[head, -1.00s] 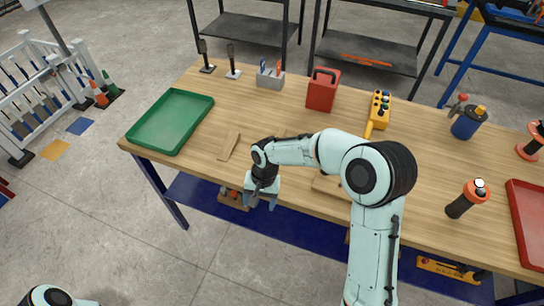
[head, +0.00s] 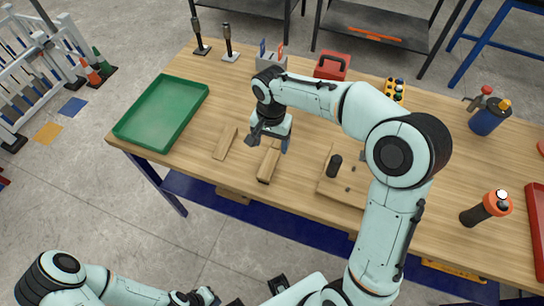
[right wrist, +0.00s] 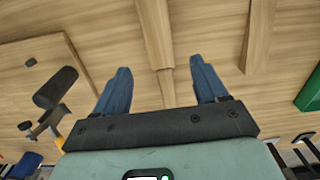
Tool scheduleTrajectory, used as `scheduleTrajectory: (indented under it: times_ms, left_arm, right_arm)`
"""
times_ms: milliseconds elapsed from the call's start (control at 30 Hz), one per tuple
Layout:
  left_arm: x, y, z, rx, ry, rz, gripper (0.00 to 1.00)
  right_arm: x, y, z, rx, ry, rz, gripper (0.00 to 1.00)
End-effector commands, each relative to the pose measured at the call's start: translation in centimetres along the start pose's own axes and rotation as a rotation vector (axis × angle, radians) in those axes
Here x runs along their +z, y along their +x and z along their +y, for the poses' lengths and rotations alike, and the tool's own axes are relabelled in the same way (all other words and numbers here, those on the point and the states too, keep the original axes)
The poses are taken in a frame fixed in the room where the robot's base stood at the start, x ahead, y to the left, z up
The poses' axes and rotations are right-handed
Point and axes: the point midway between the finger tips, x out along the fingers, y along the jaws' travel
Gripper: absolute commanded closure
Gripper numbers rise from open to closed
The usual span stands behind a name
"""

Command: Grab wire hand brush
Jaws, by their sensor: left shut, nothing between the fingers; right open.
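A narrow wooden piece (head: 268,163) that may be the wire hand brush lies on the workbench; no bristles show. A flatter wooden piece (head: 226,143) lies to its left. My right gripper (head: 271,139) is open just above the far end of the narrow piece. In the right wrist view, the wooden piece (right wrist: 155,35) runs between the spread blue fingers of the gripper (right wrist: 160,72), which look clear of it. The other wooden piece (right wrist: 259,35) is off to the right there. My left gripper (head: 205,296) is shut and empty, low in front of the bench.
A green tray (head: 196,113) is at the bench's left. A grey holder (head: 270,64) and red box (head: 331,66) stand behind. A wooden board with a black knob (head: 334,166) lies to the right.

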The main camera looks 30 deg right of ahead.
Motion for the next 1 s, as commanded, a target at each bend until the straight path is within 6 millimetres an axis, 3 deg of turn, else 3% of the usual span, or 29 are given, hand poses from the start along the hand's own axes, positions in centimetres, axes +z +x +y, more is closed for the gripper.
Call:
scheduleTrajectory:
  times_ms: [100,367,600,933,1000]
  left_arm:
    - [0.1,0.3,-0.1,-0.001,-0.001,-0.002,1.00]
    - [0.1,0.3,-0.1,0.000,0.000,-0.002,1.00]
    - [0.1,0.2,-0.1,0.000,0.000,-0.001,1.00]
    - [0.1,0.2,-0.1,0.000,0.000,-0.001,1.00]
    - [0.1,0.2,-0.1,0.000,0.000,-0.001,1.00]
  right_arm:
    - [0.0,2.0,0.1,0.002,0.001,-0.003,0.28]
    - [-0.1,3.9,0.1,0.001,0.000,-0.002,0.28]
    - [-0.3,7.4,0.1,0.000,0.001,-0.002,0.28]
    - [-0.3,8.2,0.1,-0.002,0.000,0.000,0.28]
    - [-0.3,8.2,0.1,-0.002,0.000,0.000,0.50]
